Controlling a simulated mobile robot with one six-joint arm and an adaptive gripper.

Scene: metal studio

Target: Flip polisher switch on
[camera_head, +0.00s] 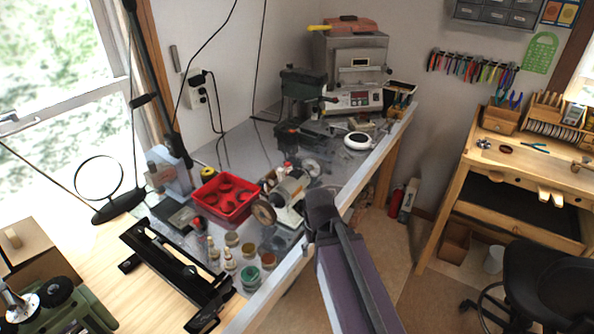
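The polisher (291,189) stands on the grey workbench near its front edge, just right of the red tray. It has a pale motor body. A round tan wheel (263,211) is at its near end, and another wheel (312,168) is at its far end. Its switch is too small to make out. A dark and purple long shape (350,275) rises from the bottom edge and ends close to the polisher's right side in the picture; I cannot tell whether it is part of me. I see no gripper fingers.
The red tray (226,212) holds round dark pieces. Several small jars (248,274) and a black frame (172,272) crowd the near bench. A kiln (350,65) stands at the back. A wooden bench (530,155) and black chair (545,280) are right, with open floor between.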

